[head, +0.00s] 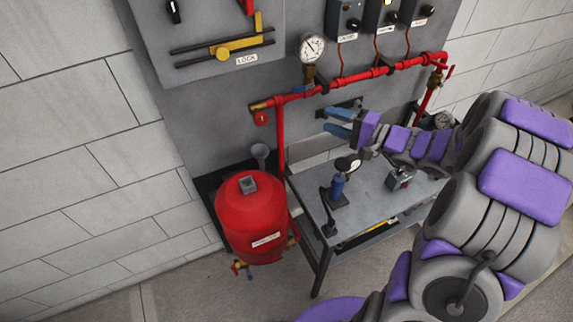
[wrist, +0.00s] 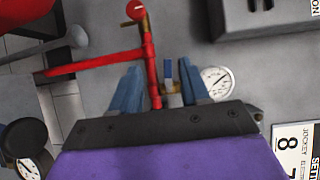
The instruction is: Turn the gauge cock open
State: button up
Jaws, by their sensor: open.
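The pressure gauge (head: 312,47) is round and white-faced and stands above the red pipe on the wall panel. Below it is the brass gauge cock (head: 309,74) with a small blue handle (head: 299,89). In the wrist view the gauge (wrist: 218,83) lies right of my fingers, partly hidden, and the blue handle (wrist: 168,71) shows between them with brass (wrist: 173,88) beside it. My gripper (head: 327,119) is open, its blue fingers apart and empty, below and right of the cock in the head view. The wrist view shows the open gripper (wrist: 160,76) too. I see no contact with the handle.
The red pipe (head: 345,81) runs along the panel, with a vertical branch (head: 280,150) down to the red tank (head: 251,217). A grey bench (head: 300,184) below my gripper carries a dark gauge on a stand (head: 347,164) and a blue item (head: 337,187). Switch boxes (head: 383,17) hang above.

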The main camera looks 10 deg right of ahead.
jog(key=s+a+r+n+g+p, duration=0.1)
jog(key=s+a+n+g, duration=0.3)
jog(key=s+a+g, duration=0.5)
jog(key=s+a+r, duration=0.1)
jog(key=s+a, duration=0.5)
jog(key=a, duration=0.1)
jog(key=shift+r+n+g+h, duration=0.15)
jog(key=shift+n+g+h, duration=0.15)
jog(key=shift+n, duration=0.1)
jog(key=shift+s+d, duration=0.25)
jog(key=shift+d, duration=0.25)
